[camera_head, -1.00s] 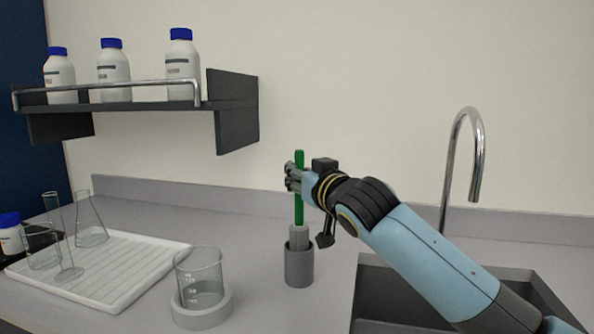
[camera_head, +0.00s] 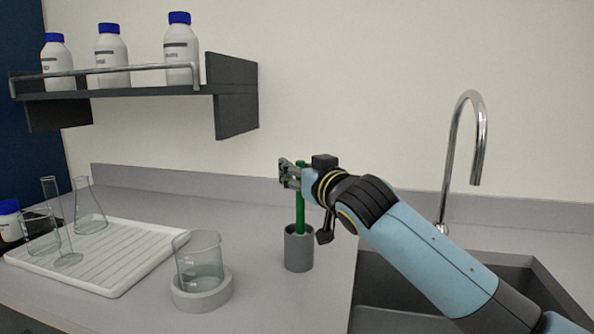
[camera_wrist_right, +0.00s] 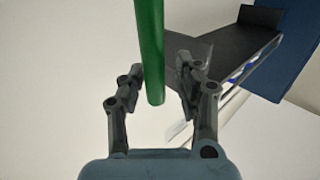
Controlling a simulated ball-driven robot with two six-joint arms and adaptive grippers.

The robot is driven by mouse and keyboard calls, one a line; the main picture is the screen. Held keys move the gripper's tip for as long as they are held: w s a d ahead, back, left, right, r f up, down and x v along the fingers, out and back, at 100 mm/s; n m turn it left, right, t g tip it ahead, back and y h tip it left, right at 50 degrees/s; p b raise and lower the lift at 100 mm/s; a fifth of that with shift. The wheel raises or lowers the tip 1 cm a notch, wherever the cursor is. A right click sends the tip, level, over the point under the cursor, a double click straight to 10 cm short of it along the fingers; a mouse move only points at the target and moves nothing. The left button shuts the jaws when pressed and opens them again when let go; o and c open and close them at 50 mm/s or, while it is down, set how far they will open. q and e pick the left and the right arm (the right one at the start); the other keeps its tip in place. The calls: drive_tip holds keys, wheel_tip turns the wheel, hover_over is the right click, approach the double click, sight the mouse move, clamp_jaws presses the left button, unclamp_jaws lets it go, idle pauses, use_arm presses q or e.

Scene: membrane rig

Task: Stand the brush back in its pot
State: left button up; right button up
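The brush (camera_head: 299,212) has a green handle and stands nearly upright in the grey cylindrical pot (camera_head: 299,255). Its bristle end is hidden inside the pot. My right gripper (camera_head: 290,174) is at the top of the handle, above the pot. In the right wrist view the green handle (camera_wrist_right: 151,50) runs between the two fingers, and a gap shows on each side of it. The right gripper is open around the handle. My left gripper is not in view.
A glass beaker (camera_head: 199,262) sits in a round grey holder (camera_head: 202,297) left of the pot. A white drying rack (camera_head: 110,283) with glassware is further left. The sink (camera_head: 400,283) and tap (camera_head: 449,165) are on the right. A shelf (camera_head: 130,90) with bottles is above.

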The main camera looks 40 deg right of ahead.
drive_tip(key=s+a, duration=0.1)
drive_tip(key=s, duration=1.1)
drive_tip(key=shift+a, duration=0.35)
drive_tip(key=shift+w+r, duration=0.1)
idle(0.3)
